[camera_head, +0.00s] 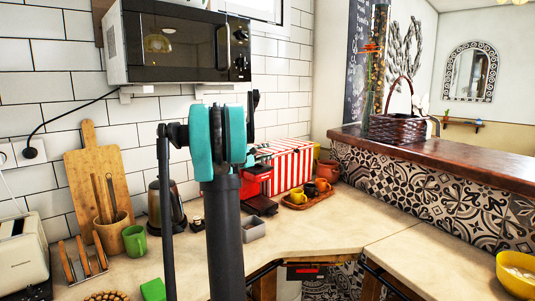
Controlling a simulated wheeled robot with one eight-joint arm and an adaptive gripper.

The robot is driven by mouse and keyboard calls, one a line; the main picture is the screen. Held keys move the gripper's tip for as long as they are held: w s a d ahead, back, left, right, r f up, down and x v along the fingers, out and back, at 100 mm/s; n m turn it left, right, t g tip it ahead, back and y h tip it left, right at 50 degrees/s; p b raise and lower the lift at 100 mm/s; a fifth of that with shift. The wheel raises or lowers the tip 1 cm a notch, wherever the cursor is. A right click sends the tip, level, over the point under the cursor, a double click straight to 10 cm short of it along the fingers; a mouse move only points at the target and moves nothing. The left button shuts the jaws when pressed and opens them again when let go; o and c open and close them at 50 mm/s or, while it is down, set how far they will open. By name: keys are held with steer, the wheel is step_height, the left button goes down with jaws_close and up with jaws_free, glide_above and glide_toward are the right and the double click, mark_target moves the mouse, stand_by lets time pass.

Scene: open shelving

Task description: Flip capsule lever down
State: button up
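A red coffee machine (257,181) stands on the counter against the tiled wall, just right of my arm. Its left side is partly hidden behind my arm, and I cannot make out the capsule lever or its position. My dark arm with a teal joint rises through the middle of the view in front of the counter. Small dark parts show on both sides of the teal joint, but I cannot make out my gripper's fingertips or whether they hold anything.
A microwave (180,45) hangs above. A red-striped box (290,165) and a tray (321,197) with cups stand right of the machine. A kettle (176,205), green mug (135,241) and toaster (22,258) are left. The counter's right part (420,245) is mostly clear.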

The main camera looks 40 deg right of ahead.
steer(key=s+a, duration=0.1)
steer(key=a, duration=1.1)
stand_by(0.4)
